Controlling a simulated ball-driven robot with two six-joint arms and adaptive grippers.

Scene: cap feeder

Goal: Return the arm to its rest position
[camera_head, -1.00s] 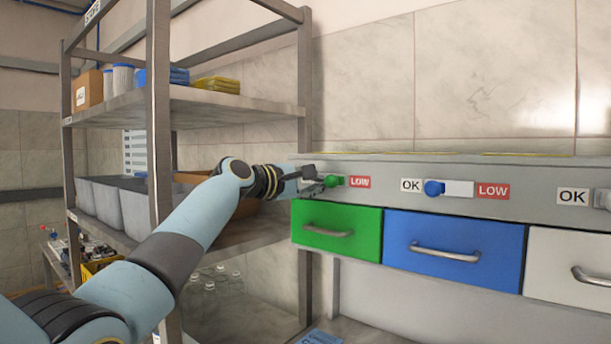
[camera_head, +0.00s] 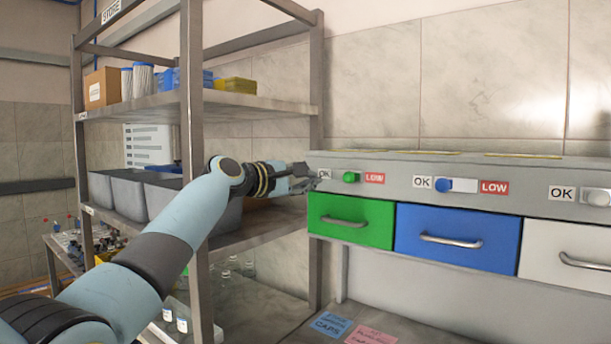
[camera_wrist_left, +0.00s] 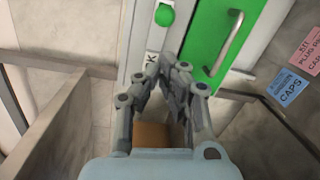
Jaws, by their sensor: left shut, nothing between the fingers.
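My left arm reaches in from the left in the head view. Its gripper (camera_head: 303,177) is at the left end of the cap feeder (camera_head: 400,174), just left of the green knob (camera_head: 351,177). In the left wrist view the gripper (camera_wrist_left: 165,65) has its fingertips together with nothing between them. The green knob (camera_wrist_left: 164,15) shows beyond the fingertips, apart from them. The green knob sits near the red LOW label (camera_head: 374,178), with an OK label (camera_head: 324,174) to its left, partly covered by the gripper. My right gripper is in neither view.
Below the feeder are a green drawer (camera_head: 351,218), a blue drawer (camera_head: 458,240) and a white drawer (camera_head: 565,256), all with handles. A metal shelf rack (camera_head: 191,130) with grey bins stands close behind my left arm. Blue and pink notes lie on the surface below.

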